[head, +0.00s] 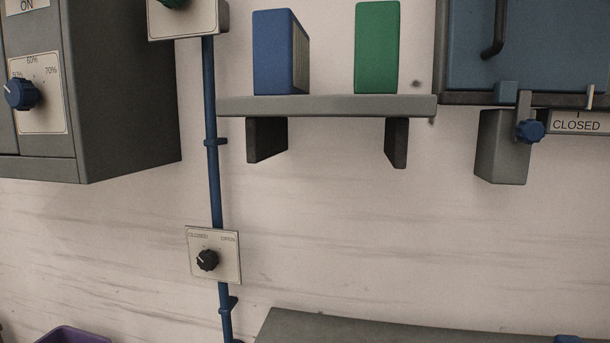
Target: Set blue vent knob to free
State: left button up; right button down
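A blue knob (20,94) sits on a white dial plate (50,105) on the grey cabinet at the left. Percent marks, one reading 70%, surround it, and its pale pointer mark faces left. A second blue knob (531,131) sits at the right, below a blue panel and beside a sign (577,125) reading CLOSED. No label reading vent or free is legible, so I cannot tell which blue knob is the vent knob. Neither of my grippers is in view.
A black knob (207,260) on a plate marked CLOSED and OPEN sits on a blue pipe (213,180). A wall shelf (330,106) holds a blue binder (275,52) and a green one (377,48). A purple bin (72,335) shows at the bottom left.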

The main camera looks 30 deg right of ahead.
aim_at(525, 131)
jog(key=z, duration=3.15)
